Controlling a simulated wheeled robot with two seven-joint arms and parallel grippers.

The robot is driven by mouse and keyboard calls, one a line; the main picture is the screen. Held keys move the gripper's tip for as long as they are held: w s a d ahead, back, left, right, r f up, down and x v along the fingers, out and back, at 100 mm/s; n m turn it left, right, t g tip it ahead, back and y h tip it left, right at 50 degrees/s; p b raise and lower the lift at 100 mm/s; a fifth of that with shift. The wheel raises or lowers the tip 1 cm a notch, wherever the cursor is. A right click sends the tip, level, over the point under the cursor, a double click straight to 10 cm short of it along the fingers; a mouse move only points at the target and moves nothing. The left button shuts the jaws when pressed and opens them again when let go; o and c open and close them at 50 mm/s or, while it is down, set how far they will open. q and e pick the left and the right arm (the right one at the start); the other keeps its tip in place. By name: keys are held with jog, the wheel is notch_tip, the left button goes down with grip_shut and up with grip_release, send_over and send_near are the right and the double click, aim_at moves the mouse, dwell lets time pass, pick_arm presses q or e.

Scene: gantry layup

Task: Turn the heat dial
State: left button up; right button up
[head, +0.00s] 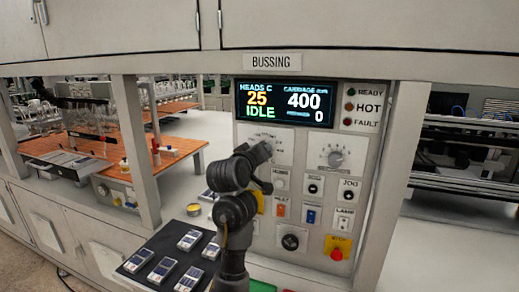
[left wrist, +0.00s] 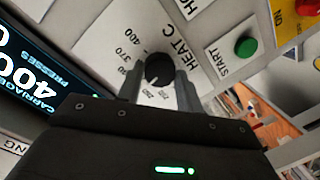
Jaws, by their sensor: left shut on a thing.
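The heat dial is a round black knob (left wrist: 158,68) on a white plate marked HEAT C (left wrist: 128,42), seen in the left wrist view. Numbers run around it, up to 400. A pale pointer mark on the knob faces the low-number side; the exact value is hard to read. My left gripper (left wrist: 160,82) is shut on the knob, one finger on each side. In the head view my left gripper (head: 261,152) covers the knob and much of its plate. The display (head: 284,103) reads heads 25, IDLE, carriage 400, presses 0. My right gripper is not in view.
Right of the heat dial is another dial (head: 335,157). Below are small switches, a black knob (head: 290,242) and a red stop button (head: 337,254) on yellow. A green START button (left wrist: 246,47) is near the gripper. A dark tray (head: 150,255) with several small panels lies lower left.

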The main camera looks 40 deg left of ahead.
pick_arm(q)
jog(key=shift+f+m, duration=0.15)
jog(key=shift+m, duration=0.25)
dwell(0.3)
jog(key=o, duration=1)
jog(key=shift+s+p, duration=0.1)
jog(key=shift+p, duration=0.2)
jog(key=b+v, duration=0.9)
jog(key=v, duration=0.1)
jog(key=shift+s+b, duration=0.3)
